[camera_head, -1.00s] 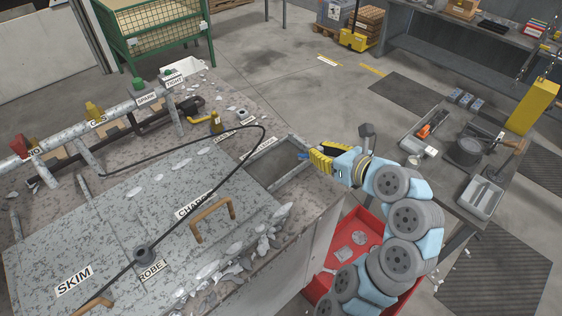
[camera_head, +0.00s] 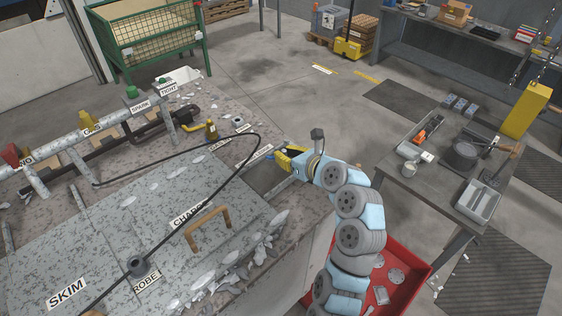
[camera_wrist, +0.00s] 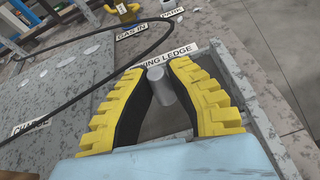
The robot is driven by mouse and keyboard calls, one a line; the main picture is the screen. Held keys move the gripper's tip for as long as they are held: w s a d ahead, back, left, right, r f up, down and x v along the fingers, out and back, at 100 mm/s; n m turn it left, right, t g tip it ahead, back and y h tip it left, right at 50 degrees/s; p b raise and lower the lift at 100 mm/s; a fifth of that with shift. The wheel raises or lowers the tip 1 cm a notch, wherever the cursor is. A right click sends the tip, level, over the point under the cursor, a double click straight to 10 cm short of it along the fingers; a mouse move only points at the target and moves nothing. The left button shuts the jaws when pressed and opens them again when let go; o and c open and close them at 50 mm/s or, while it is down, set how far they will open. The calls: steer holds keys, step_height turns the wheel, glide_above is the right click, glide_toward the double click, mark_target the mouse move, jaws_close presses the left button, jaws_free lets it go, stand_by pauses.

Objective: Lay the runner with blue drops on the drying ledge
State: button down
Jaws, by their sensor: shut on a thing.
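My gripper (camera_head: 281,160) has its yellow fingers closed on a short grey cylindrical piece, taken as the runner (camera_wrist: 157,74), in the wrist view. I cannot tell whether the piece touches the ledge.
A black cable (camera_head: 258,140) loops over the furnace top beside the ledge. Metal scraps (camera_head: 262,250) lie along the front edge. A red bin (camera_head: 405,278) stands on the floor below. A bench (camera_head: 425,185) with trays and tools is at the right.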

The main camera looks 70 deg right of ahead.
mark_target(281, 170)
steer(key=shift+w+d+f, duration=0.2)
steer(key=shift+w+f, duration=0.2)
steer(key=shift+f, duration=0.1)
steer(key=shift+w+d+f, duration=0.2)
steer(key=shift+w+f, duration=0.15)
steer(key=shift+f, duration=0.1)
step_height(281, 170, down, 3)
steer(key=shift+f, duration=0.2)
steer(key=shift+r, duration=0.1)
steer(key=c, duration=1.1)
jaws_free()
steer(key=b+v, duration=0.1)
steer(key=v, duration=1.1)
